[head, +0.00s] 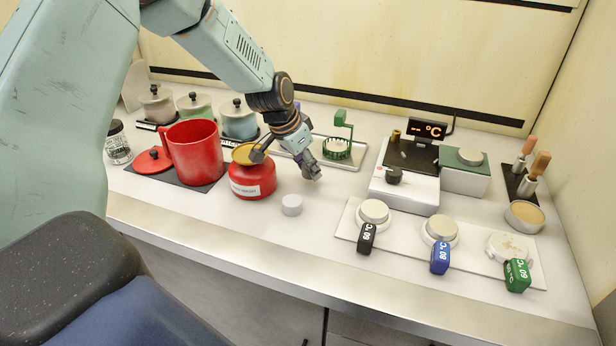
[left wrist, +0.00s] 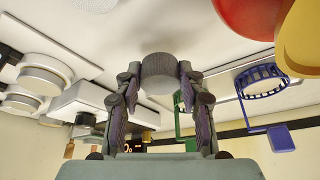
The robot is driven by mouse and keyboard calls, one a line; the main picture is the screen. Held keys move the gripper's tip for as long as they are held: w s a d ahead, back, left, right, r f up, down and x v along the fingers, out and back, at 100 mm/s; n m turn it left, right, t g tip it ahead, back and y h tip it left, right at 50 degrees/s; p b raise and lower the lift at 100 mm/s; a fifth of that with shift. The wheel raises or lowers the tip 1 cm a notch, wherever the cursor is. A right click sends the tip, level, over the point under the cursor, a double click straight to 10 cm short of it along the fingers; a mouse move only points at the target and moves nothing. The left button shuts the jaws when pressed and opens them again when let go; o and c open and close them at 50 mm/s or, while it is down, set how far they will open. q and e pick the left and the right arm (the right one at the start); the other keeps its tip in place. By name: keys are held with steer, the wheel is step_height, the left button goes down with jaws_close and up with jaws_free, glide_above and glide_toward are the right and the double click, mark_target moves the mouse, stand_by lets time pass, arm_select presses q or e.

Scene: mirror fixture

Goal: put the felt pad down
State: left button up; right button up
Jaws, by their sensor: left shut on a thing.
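The felt pad is a short grey cylinder. In the left wrist view the felt pad (left wrist: 160,74) sits between the two fingertips of my left gripper (left wrist: 160,82), which is shut on it. In the head view my left gripper (head: 290,172) points down over the counter, right beside the red canister. My right gripper is not in view.
The red canister (head: 252,182) with a yellow top stands close left of the gripper. A red mug (head: 194,153) is farther left. A white plate (head: 400,246) with several tagged discs lies to the right. The white counter (head: 265,240) in front of the pad is clear.

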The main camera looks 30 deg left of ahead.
mark_target(305, 169)
arm_select(q)
steer(key=shift+s+a+f+b, duration=0.1)
steer(key=shift+s+f+b, duration=0.05)
steer(key=shift+f, duration=0.45)
steer(key=shift+s+f+b, duration=0.1)
steer(key=shift+f+b, duration=0.05)
steer(key=shift+f, duration=0.45)
steer(key=shift+d+f, duration=0.15)
steer(key=shift+d, duration=0.05)
steer(key=shift+w+d, duration=0.15)
steer(key=shift+d, duration=0.05)
steer(key=shift+w, duration=0.1)
steer(key=shift+f, duration=0.15)
steer(key=o, duration=0.6)
steer(key=shift+a+f, duration=0.1)
steer(key=shift+a, duration=0.1)
steer(key=o, duration=0.3)
steer(key=shift+s+a, duration=0.1)
steer(key=shift+s, duration=0.1)
steer(key=shift+o, duration=1)
steer(key=shift+w+d+r, duration=0.1)
steer(key=shift+d+r, duration=0.1)
steer(key=shift+w+f, duration=0.1)
